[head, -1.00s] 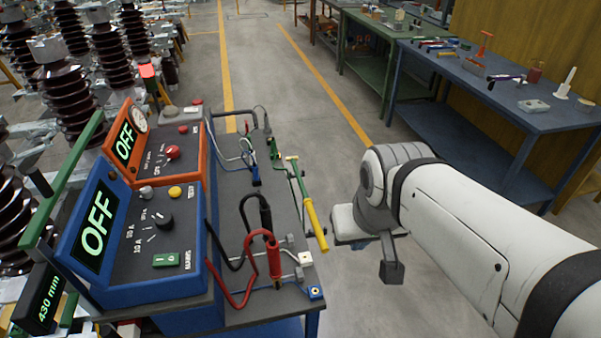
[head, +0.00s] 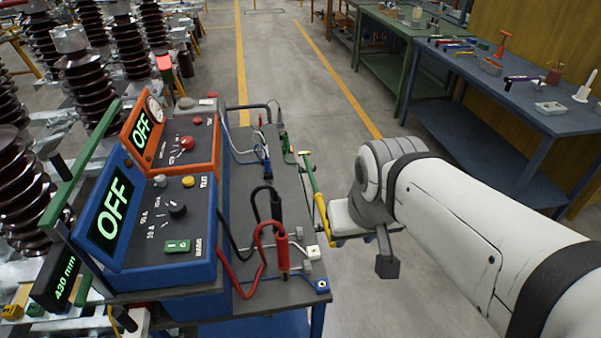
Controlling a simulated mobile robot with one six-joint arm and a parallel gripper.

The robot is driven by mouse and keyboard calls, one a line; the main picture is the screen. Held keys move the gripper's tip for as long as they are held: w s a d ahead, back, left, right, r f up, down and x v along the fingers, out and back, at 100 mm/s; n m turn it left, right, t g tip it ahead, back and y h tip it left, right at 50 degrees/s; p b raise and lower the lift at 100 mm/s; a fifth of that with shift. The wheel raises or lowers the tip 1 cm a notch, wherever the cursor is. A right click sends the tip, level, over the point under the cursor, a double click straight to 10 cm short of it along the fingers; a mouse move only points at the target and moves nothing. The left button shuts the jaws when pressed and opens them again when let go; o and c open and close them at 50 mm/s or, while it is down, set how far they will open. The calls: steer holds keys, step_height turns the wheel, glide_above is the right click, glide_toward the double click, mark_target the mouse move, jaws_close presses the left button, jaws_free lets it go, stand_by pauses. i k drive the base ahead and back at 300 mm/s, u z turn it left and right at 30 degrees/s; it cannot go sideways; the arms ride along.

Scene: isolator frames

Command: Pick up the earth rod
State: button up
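The earth rod (head: 322,212), with a yellow handle and a thin green shaft, lies along the right edge of the dark cart top (head: 225,289). Its handle end points toward me. My gripper (head: 346,237) is low beside the handle, just to its right, at the end of my white arm. The handle's lower part and the gripper's dark tip overlap in the picture; I cannot tell whether they touch. My wrist hides most of the gripper, so its opening does not show.
Blue (head: 179,211) and orange (head: 179,147) test sets reading OFF stand on the cart. Red (head: 282,251) and black (head: 276,204) leads lie near the rod. Brown insulators (head: 83,95) crowd the left. A blue bench (head: 507,98) stands at right. The floor between is clear.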

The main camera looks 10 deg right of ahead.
mark_target(318, 197)
steer(key=u, duration=2.2)
steer(key=k, duration=1.75)
steer(key=z, duration=1.95)
steer(key=i, duration=1.65)
steer(key=z, duration=0.05)
